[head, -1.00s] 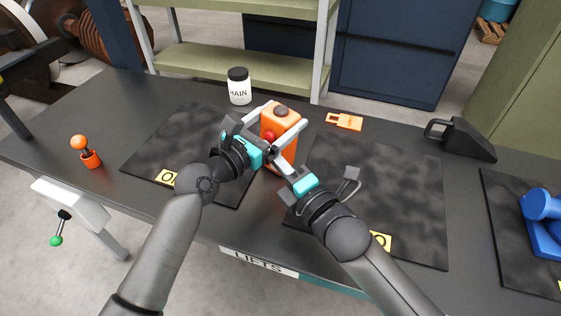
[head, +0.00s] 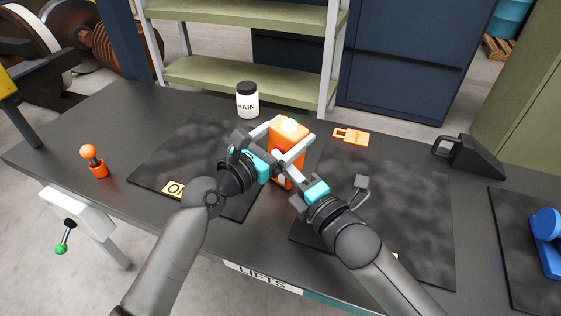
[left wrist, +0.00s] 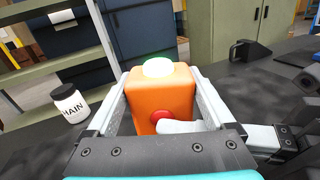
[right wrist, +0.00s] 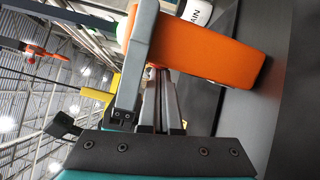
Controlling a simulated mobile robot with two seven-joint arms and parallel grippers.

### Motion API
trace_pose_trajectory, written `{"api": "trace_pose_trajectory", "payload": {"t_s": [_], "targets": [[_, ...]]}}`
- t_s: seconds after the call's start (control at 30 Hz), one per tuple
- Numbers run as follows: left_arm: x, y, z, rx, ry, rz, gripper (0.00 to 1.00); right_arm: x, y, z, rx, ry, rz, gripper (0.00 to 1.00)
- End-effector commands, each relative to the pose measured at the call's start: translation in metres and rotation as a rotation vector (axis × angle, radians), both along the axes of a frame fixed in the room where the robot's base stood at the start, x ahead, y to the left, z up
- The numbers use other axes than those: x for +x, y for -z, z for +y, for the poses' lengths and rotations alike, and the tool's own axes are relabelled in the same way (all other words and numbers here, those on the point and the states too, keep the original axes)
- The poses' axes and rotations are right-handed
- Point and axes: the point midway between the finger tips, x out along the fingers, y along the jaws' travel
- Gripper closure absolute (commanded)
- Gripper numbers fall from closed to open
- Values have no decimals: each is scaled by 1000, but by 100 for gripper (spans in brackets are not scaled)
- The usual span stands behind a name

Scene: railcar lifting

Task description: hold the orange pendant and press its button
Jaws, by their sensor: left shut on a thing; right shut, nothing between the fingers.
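The orange pendant (head: 287,152) stands upright over the table, a boxy block with a round lamp (head: 290,125) on top. The lamp looks bright white with a green rim in the left wrist view (left wrist: 158,66). My left gripper (head: 292,136) is shut on the pendant, one finger along each side. The red button (left wrist: 160,116) is on the pendant's near face, partly hidden. My right gripper (head: 287,180) is shut and empty; its fingertips (left wrist: 180,127) are right at the button. In the right wrist view its closed fingers (right wrist: 161,98) point at the pendant (right wrist: 205,52); contact is hard to tell.
A white jar with a black lid (head: 247,101) stands behind the pendant. An orange tag (head: 350,136) and a black wedge-shaped block (head: 474,155) lie to the right. An orange knobbed piece (head: 95,162) stands at the left. Dark mats (head: 400,215) cover parts of the table.

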Motion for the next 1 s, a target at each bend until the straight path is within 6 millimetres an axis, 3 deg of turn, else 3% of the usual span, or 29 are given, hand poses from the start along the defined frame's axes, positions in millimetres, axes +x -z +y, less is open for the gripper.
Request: {"api": "trace_pose_trajectory", "payload": {"t_s": [0.17,0.7,1.0], "targets": [[0,2,2,4,-1,3,89,-4,0,-11,-6,12,-4,100],[0,2,1,5,-1,3,89,-70,5,-53,-2,2,1,100],[0,2,1,4,-1,3,89,-81,5,-59,-1,0,-1,100]]}}
